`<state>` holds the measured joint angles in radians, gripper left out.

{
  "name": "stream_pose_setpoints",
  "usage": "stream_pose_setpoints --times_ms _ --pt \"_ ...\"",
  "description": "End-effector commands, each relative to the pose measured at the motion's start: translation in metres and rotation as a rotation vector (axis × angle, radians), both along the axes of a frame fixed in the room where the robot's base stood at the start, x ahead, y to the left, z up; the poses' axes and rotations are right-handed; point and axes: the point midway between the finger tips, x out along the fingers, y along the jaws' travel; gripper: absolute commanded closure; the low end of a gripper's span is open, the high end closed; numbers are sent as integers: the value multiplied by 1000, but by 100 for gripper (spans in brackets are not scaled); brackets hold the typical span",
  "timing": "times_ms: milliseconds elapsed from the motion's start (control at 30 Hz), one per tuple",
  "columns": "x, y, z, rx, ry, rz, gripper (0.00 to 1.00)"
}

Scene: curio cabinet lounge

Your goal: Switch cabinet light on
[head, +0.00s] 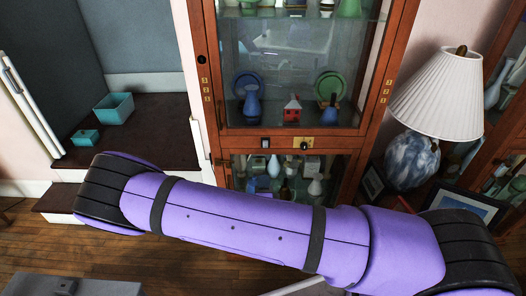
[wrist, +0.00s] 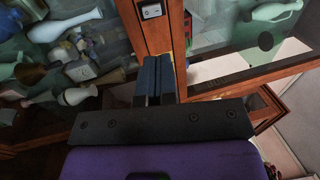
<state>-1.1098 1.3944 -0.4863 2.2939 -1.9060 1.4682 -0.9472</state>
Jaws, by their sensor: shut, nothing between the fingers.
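The wooden cabinet (head: 212,75) with glass panes stands in the middle of the head view. A small light switch (head: 265,142) sits on its middle rail, left of a brass-coloured plate with a dark knob (head: 304,145). In the wrist view the switch (wrist: 151,11) is a pale rocker in a dark surround on the wood, at the top edge. My gripper (wrist: 154,62) is shut and empty, its dark fingers pointing at the wood below the switch in the picture, apart from the switch. The head view does not show my gripper. I cannot tell which way the rocker is set.
Vases and plates stand behind the glass, including a blue vase (head: 252,104) and a red house figure (head: 292,108). A lamp (head: 437,95) and picture frames stand at right. Teal boxes (head: 115,107) sit on a dark step at left. My purple arm crosses in front of the lower cabinet.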

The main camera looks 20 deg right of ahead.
Motion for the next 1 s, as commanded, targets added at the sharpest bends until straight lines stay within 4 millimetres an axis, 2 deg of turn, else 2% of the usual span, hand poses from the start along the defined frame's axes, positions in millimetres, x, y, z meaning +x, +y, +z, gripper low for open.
stream_pose_setpoints --times_ms 167,267,700,1000 --pt "11 -4 3 0 -1 -2 100" --pt "25 -9 6 1 -2 -2 100" --pt "100 -33 23 2 -3 -2 100" --pt "127 -42 29 -1 -1 -1 100"
